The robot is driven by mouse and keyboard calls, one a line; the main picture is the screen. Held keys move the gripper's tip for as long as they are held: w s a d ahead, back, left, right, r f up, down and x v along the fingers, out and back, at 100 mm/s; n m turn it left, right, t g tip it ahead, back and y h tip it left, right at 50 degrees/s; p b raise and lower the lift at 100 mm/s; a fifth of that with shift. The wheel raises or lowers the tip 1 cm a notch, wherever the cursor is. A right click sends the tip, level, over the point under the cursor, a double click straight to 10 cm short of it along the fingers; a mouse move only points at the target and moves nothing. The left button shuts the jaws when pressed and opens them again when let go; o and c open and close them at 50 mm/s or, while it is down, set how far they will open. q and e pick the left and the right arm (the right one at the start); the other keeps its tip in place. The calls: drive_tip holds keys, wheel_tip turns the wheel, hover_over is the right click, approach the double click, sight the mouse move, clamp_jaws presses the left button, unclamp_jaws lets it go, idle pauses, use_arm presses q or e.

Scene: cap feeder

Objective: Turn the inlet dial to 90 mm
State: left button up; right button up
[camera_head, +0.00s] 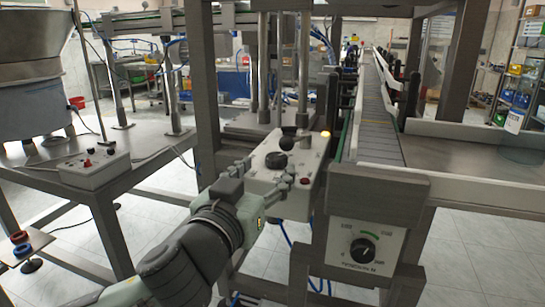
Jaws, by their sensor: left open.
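A light grey control box (316,158) stands beside the conveyor, near the middle. On it is a black round knob (276,160), with a dark rounded part just above it. A separate black dial (362,250) with a white pointer sits on a white plate below the conveyor end; a green arc marks its scale. The lettering is too small to read, so I cannot tell which is the inlet dial. My left gripper (266,178) is open at the near side of the control box, its fingers pointing toward the knob. Contact cannot be told. My right gripper is not in view.
The conveyor (374,130) runs away from me, with a steel table (465,155) on its right. A metal post (206,90) rises close behind my left gripper. A small button box (93,168) and a large hopper (35,75) stand on the left table.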

sight(272, 161)
use_arm(q)
drive_tip(key=shift+x, duration=2.15)
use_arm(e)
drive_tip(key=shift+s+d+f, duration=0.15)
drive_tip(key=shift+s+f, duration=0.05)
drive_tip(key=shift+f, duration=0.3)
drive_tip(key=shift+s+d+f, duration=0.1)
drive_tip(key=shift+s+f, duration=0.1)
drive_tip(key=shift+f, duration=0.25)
use_arm(q)
drive_tip(key=c, duration=1.2)
